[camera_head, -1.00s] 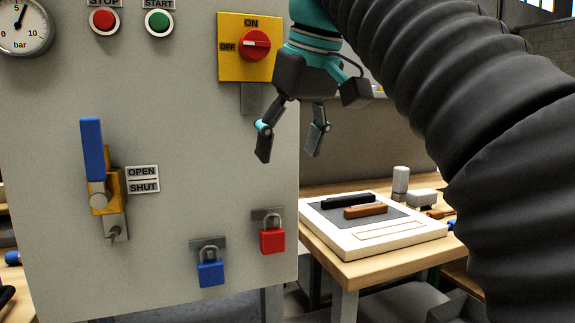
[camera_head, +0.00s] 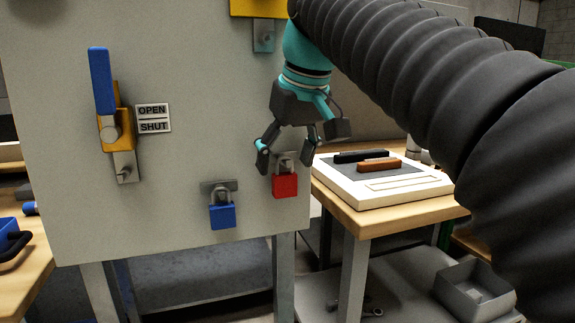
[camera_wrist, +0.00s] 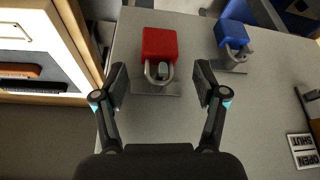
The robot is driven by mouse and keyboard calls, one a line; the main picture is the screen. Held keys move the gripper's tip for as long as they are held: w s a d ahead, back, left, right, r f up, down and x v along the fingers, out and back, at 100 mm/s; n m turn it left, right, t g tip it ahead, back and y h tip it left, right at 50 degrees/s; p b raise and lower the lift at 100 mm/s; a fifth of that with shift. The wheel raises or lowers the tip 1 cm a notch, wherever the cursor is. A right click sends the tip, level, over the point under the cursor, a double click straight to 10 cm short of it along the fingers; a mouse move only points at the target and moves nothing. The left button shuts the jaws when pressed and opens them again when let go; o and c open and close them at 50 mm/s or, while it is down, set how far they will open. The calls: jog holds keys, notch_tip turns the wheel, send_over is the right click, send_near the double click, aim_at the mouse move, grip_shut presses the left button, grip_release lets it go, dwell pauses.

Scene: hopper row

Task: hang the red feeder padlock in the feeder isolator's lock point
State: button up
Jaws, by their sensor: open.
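The red padlock (camera_head: 285,185) hangs by its shackle from a grey bracket (camera_head: 285,160) low on the panel's right side. In the wrist view the red padlock (camera_wrist: 159,46) lies ahead of my fingertips, its shackle towards me. My gripper (camera_head: 284,160) points down in front of the bracket, just above the padlock's body. In the wrist view my gripper (camera_wrist: 160,82) is open, with one finger on each side of the shackle and gaps between. The yellow isolator plate (camera_head: 258,8) is cut off at the top; a grey tab (camera_head: 263,36) with a hole sticks out below it.
A blue padlock (camera_head: 222,216) hangs from its own bracket to the left of the red one. A blue-handled valve (camera_head: 102,80) with OPEN and SHUT labels is further left. A wooden table (camera_head: 385,217) with a white tray (camera_head: 350,190) stands right of the panel.

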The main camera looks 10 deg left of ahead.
jog(key=shift+a+f, duration=0.1)
jog(key=shift+f, duration=0.1)
grip_shut()
jog(key=shift+c, duration=1.1)
grip_release()
